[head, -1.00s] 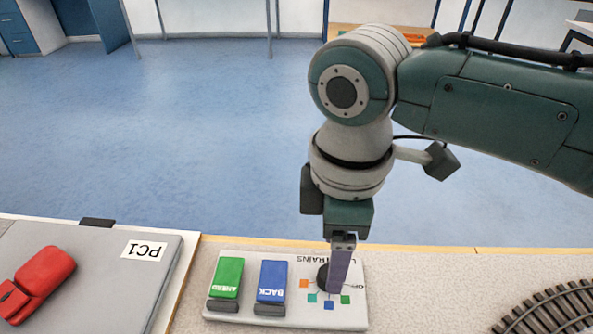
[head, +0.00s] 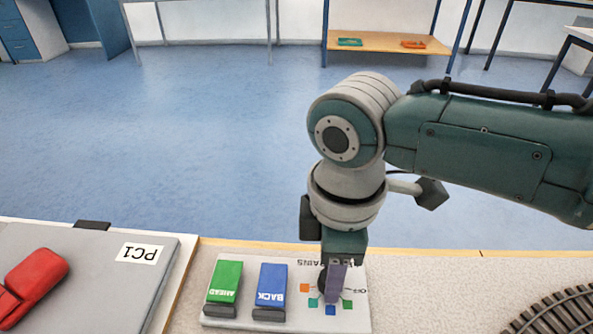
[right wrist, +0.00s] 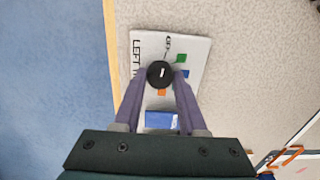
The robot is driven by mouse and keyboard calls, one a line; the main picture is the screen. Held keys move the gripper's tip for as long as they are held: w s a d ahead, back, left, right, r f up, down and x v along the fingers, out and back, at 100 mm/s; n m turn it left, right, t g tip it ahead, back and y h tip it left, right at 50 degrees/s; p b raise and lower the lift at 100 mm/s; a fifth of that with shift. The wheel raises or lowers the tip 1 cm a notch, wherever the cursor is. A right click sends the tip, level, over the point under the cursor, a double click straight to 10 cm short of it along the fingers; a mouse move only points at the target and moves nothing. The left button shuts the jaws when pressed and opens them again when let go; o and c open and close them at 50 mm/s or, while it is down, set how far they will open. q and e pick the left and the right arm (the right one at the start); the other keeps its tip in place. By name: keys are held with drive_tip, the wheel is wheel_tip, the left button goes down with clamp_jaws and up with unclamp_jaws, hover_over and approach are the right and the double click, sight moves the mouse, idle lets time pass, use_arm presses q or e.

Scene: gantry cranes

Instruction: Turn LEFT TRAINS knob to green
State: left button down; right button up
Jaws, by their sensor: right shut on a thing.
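The LEFT TRAINS panel (head: 214,312) is a white plate on the table, its print upside down in the head view. Its round black knob (head: 323,281) is mostly behind my right gripper (head: 335,282). Coloured squares surround the knob, including a green square (head: 347,304), with OFF printed beside it. In the right wrist view the two purple fingers of my right gripper (right wrist: 160,76) are on both sides of the knob (right wrist: 160,70), shut on it. A short white mark shows on the knob top; its exact setting is hard to tell. My left gripper is not in view.
A green AHEAD button (head: 226,280) and a blue BACK button (head: 271,283) sit left of the knob on the panel. A grey PC1 board (head: 110,290) with a red part (head: 38,279) lies further left. Curved track (head: 560,318) is at right.

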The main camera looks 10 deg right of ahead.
clamp_jaws()
drive_tip(key=shift+r, duration=0.1)
drive_tip(key=shift+m+p, duration=0.7)
drive_tip(key=shift+m, duration=0.1)
drive_tip(key=shift+m+p, duration=0.75)
drive_tip(key=shift+m, duration=0.35)
drive_tip(key=m+p, duration=0.1)
drive_tip(key=m, duration=0.2)
drive_tip(key=shift+m+p, duration=0.3)
drive_tip(key=shift+m, duration=0.1)
